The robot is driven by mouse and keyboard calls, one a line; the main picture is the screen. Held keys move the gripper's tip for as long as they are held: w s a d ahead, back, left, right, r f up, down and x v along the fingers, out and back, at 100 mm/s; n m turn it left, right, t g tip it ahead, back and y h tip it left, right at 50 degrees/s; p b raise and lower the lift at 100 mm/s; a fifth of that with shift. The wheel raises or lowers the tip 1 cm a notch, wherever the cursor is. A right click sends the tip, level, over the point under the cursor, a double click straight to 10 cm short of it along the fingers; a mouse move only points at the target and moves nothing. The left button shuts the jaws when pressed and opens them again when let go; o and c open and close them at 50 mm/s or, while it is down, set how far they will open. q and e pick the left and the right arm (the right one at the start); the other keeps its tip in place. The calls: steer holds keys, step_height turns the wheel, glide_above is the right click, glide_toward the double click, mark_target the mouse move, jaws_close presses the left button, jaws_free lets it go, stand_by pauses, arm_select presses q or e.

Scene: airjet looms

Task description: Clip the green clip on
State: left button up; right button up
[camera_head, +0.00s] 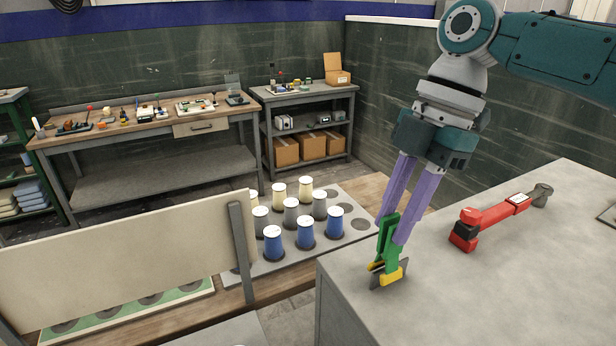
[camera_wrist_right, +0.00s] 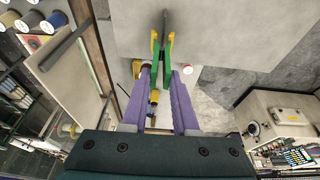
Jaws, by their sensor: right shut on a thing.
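The green clip (camera_head: 390,238) has yellow jaw tips and is held upright, jaws down, over the near left corner of the grey worktop. My right gripper (camera_head: 388,221), with purple fingers, is shut on its green handles. In the right wrist view, the clip (camera_wrist_right: 167,62) is between the fingertips of my right gripper (camera_wrist_right: 160,74). A thin dark grey plate (camera_head: 380,283) is at the yellow jaws, and it also shows in the wrist view (camera_wrist_right: 165,18). I cannot tell whether the jaws grip it. My left gripper is not in view.
A red tool (camera_head: 490,216) with a grey end lies on the grey worktop (camera_head: 450,300), right of the clip. Blue, grey and cream spools (camera_head: 305,232) stand on a board beyond the worktop's left edge. A beige panel (camera_head: 120,255) is at left.

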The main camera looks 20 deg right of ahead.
steer(key=shift+f, duration=0.3)
steer(key=o, duration=0.8)
steer(key=b+v, duration=0.4)
steer(key=v, duration=0.6)
steer(key=shift+s, duration=0.1)
